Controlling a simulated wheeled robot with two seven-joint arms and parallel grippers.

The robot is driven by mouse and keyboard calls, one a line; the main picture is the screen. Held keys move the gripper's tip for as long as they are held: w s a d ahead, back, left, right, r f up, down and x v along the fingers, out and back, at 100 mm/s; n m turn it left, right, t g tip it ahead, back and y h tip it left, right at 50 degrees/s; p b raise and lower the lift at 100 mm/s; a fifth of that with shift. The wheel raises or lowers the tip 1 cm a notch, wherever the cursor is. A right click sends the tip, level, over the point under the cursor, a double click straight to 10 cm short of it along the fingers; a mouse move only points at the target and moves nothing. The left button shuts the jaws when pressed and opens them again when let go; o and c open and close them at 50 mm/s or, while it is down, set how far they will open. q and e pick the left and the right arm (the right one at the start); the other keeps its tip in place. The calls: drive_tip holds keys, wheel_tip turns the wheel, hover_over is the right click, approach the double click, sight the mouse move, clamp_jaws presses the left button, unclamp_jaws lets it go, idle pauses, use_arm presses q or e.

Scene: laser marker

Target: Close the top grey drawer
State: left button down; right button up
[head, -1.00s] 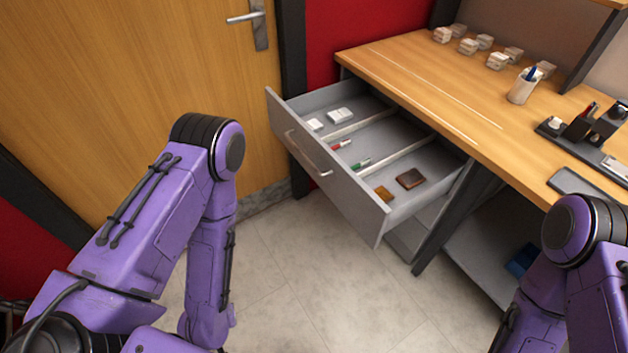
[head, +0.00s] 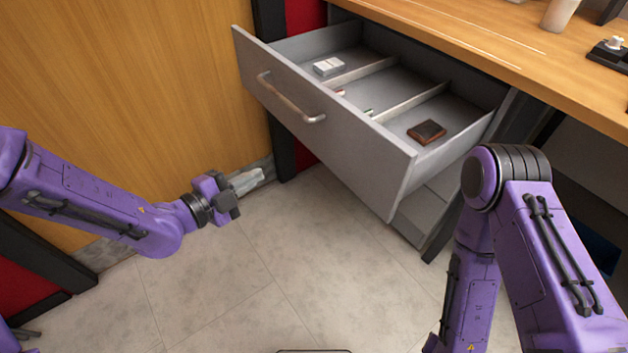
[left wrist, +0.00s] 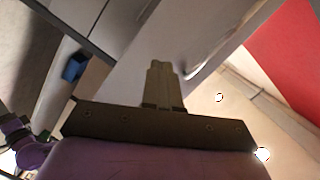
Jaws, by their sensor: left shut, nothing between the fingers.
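The top grey drawer (head: 325,125) is pulled far out from under the wooden desk in the head view. Its front carries a curved metal handle (head: 290,100). Inside, dividers separate white boxes, pens partly hidden by the front panel, and a brown wallet (head: 427,131). My left gripper (head: 250,180) is shut and empty, in front of and below the drawer front at its left, apart from it. In the left wrist view the shut fingers (left wrist: 163,75) point toward the drawer front, with the handle at their right. My right gripper is not in view.
The wooden desk (head: 480,40) stands at the upper right, with a white cup (head: 559,14) near the top edge. A wooden door (head: 120,90) is at the left. The tiled floor (head: 290,250) before the drawer is clear.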

sight(327, 136)
use_arm(q)
drive_tip(key=w+d+r+m+h+b, duration=0.1)
drive_tip(key=w+d+m, duration=0.1)
drive_tip(key=d, duration=0.2)
drive_tip(key=w+d+r+m+h, duration=0.1)
drive_tip(key=w+d+m, duration=0.2)
drive_tip(key=d, duration=0.2)
drive_tip(key=w+d+r+m+g+h+b, duration=0.1)
drive_tip(key=w+d+m, duration=0.1)
drive_tip(key=d, duration=0.2)
drive_tip(key=shift+w+d+r+m+b, duration=0.1)
drive_tip(key=shift+w+d+m+b, duration=0.1)
drive_tip(key=shift+w+m+b, duration=0.15)
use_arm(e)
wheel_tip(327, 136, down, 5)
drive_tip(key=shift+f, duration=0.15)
